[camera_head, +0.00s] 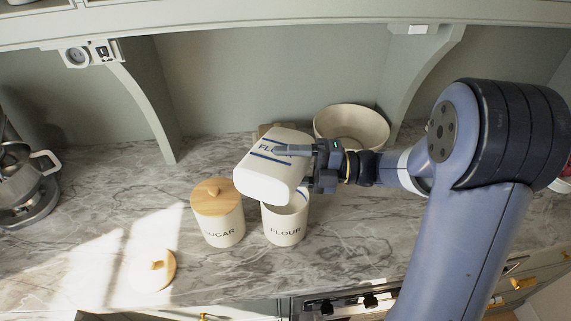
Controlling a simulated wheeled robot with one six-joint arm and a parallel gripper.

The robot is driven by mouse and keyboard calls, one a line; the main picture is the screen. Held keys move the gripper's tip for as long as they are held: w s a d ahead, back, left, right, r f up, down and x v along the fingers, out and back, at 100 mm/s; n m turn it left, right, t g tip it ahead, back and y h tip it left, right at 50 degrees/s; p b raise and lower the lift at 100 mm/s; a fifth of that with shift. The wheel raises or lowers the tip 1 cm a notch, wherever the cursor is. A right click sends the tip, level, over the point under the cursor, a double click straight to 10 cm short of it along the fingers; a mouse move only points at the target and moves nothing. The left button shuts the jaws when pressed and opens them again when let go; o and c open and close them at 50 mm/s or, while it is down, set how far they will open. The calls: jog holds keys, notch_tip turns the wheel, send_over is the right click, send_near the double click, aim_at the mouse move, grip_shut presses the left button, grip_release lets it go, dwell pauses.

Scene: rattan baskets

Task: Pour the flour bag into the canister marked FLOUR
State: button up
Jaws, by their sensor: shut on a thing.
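My gripper (300,151) is shut on the white flour bag (262,175), which has blue stripes and partly covered lettering. The bag is held tilted above the canister marked FLOUR (285,226), its lower end over the left part of the opening. The canister stands upright on the counter with no lid on it; the bag hides part of its mouth. No falling flour can be made out. A wooden lid (153,271) with a knob lies on the counter at the front left.
A SUGAR canister (219,227) with a wooden lid stands just left of the FLOUR canister. A cream bowl (352,122) is behind, near the wall. A stand mixer (27,185) is at the far left. The marble counter (110,210) is clear between mixer and canisters.

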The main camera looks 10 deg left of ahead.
dwell(0.3)
jog(key=n, duration=0.2)
jog(key=f+n+h+b, duration=0.1)
jog(key=n, duration=0.1)
jog(key=f+n+t+h, duration=0.1)
jog(key=n, duration=0.1)
jog(key=shift+s+a, duration=0.1)
jog(key=shift+s, duration=0.2)
jog(key=s+f+n+t+h+b, duration=0.1)
jog(key=n+b, duration=0.1)
jog(key=b, duration=0.1)
jog(key=s+f+n+t+h+b, duration=0.1)
jog(key=s+f+n+b, duration=0.1)
jog(key=n+b, duration=0.1)
jog(key=shift+a+f, duration=0.15)
jog(key=shift+a, duration=0.25)
jog(key=shift+t, duration=0.3)
